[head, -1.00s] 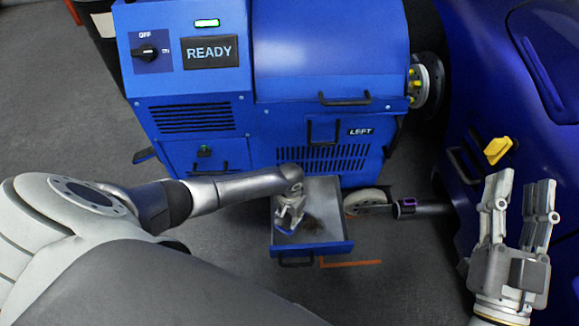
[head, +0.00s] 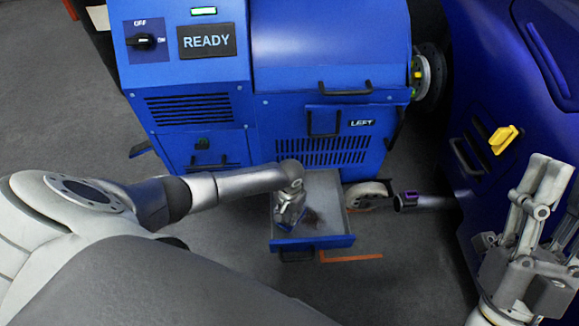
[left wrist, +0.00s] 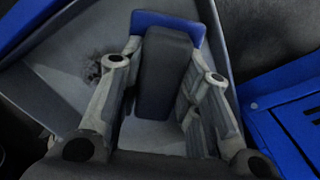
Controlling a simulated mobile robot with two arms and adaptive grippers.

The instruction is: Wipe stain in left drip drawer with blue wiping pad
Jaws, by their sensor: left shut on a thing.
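The left drip drawer (head: 332,183) is pulled out below the blue machine. A dark stain (head: 314,219) is on its grey floor, and it also shows in the left wrist view (left wrist: 93,71). My left gripper (head: 289,214) is inside the drawer, left of the stain in the head view. In the left wrist view it is shut on the dark grip block (left wrist: 165,72) of the blue wiping pad (left wrist: 168,22). Most of the pad is hidden under the block; I cannot tell whether it touches the floor. My right gripper (head: 543,186) is raised, empty and open.
The blue machine (head: 330,50) with its READY panel stands behind the drawer. A blue car body (head: 490,80) with a yellow part (head: 504,139) is at right. A wheel (head: 367,194) and a dark tube (head: 425,202) lie right of the drawer.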

